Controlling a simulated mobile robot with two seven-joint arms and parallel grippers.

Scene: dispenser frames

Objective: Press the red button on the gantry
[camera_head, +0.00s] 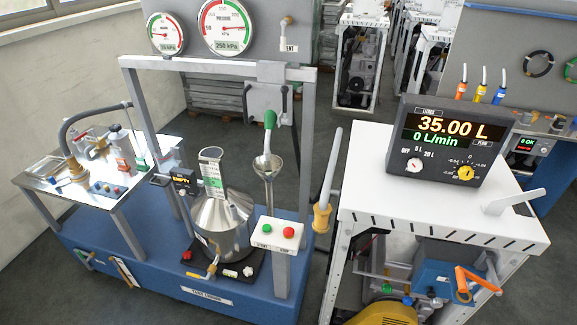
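The red button (289,232) is a round cap on the right side of a small white control box (275,244). A green button (267,228) sits to its left on the same box. The box is at the lower right post of the grey gantry (215,67), which stands on a blue base (215,312). The face of the red button is unobstructed in this view. Neither of my grippers shows in the head view.
To the right, a white bench (375,205) carries a display reading 35.00 L (448,140). A side table (60,195) is at left.

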